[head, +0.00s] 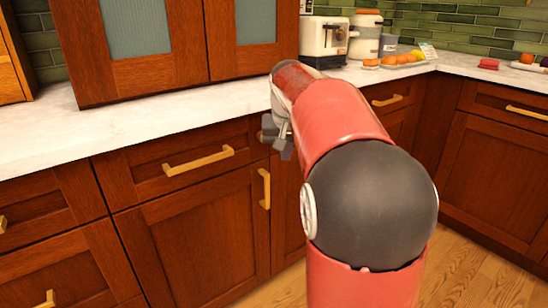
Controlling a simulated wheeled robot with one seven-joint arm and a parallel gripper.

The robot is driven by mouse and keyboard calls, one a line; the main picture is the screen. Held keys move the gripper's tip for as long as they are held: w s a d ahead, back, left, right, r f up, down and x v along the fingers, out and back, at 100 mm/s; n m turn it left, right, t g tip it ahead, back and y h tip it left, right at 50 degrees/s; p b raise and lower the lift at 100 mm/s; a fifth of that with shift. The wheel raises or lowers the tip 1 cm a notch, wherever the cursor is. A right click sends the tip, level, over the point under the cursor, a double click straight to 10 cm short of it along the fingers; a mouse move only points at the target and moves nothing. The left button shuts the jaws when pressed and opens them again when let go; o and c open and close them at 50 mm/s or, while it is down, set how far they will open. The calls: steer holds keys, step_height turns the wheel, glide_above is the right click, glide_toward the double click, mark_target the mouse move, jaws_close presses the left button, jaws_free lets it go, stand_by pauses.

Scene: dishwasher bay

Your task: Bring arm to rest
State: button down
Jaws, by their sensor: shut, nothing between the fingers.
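My red arm reaches up and forward through the middle of the head view, in front of the lower cabinets. My gripper (285,150) shows only in part at the far end of the arm, small and grey, below the counter edge. It is shut and holds nothing that I can see. The arm hides part of the cabinets and counter behind it.
A marble counter (150,125) runs above wooden drawers and doors with brass handles (199,160). A wooden cabinet (150,45) stands on it. A toaster (323,40) and food items stand at the back. Wood floor (470,262) is clear at right.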

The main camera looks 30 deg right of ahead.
steer(key=s+a+n+t+y, duration=0.1)
steer(key=s+a+n, duration=0.1)
steer(key=s+a, duration=0.9)
steer(key=s+a+f+n, duration=0.1)
steer(key=s+a+f, duration=0.1)
steer(key=s+f, duration=0.2)
steer(key=s+a+f+n, duration=0.2)
steer(key=s+f, duration=0.3)
steer(key=s, duration=0.5)
steer(key=shift+s+a+f+t+y, duration=0.3)
steer(key=shift+s+a+y, duration=0.1)
steer(key=shift+a, duration=0.45)
